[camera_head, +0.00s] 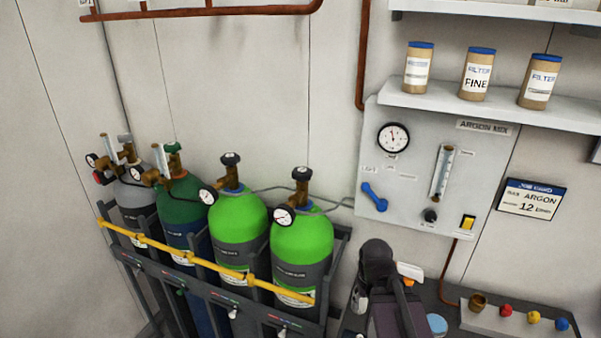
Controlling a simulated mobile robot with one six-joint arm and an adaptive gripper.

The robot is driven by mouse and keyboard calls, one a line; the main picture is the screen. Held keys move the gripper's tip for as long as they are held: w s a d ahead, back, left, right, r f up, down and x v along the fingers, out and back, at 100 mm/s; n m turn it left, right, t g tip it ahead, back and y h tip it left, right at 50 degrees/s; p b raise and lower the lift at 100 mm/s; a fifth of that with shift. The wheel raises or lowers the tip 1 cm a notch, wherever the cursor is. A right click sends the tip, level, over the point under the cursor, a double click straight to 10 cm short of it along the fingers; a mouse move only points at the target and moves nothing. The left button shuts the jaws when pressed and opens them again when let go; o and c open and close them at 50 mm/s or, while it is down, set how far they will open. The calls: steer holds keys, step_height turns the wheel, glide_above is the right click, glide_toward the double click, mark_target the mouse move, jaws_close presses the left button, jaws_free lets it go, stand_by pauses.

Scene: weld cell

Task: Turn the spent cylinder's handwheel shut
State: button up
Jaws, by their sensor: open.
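Several gas cylinders stand in a row in a rack at the left: a grey cylinder (133,197), a dark green cylinder (182,201) and two bright green ones, a left (238,218) and a right (302,241). The left bright green cylinder has a black handwheel (231,158), and the right one also has a black handwheel (302,173). Each has a round gauge, left (208,195) and right (284,216), too small to read. I cannot tell which cylinder is spent. Dark parts, probably my arm, show at bottom centre; I see no gripper fingers.
A yellow bar (195,261) crosses the rack's front. A grey hose runs from the bright green cylinders to the argon panel (425,220). A shelf (520,108) with filter cans is above it. Several small coloured items stand on a bench at lower right.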

steer(key=o, duration=0.6)
steer(key=shift+w+a+r, duration=0.1)
steer(key=shift+a, duration=0.2)
steer(key=n+t+h+p, duration=0.95)
steer(key=n+p, duration=0.95)
steer(key=n, duration=1)
glide_toward(298, 173)
steer(key=s+t+y, duration=0.2)
steer(key=s, duration=0.1)
steer(key=shift+w+d+r, duration=0.1)
steer(key=shift+w+r, duration=0.05)
steer(key=shift+r, duration=0.3)
steer(key=shift+f, duration=0.1)
steer(key=b+x, duration=0.4)
steer(key=x, duration=0.8)
steer(key=shift+d+f+b, duration=0.15)
steer(key=shift+b, duration=0.15)
steer(key=shift+x, duration=0.8)
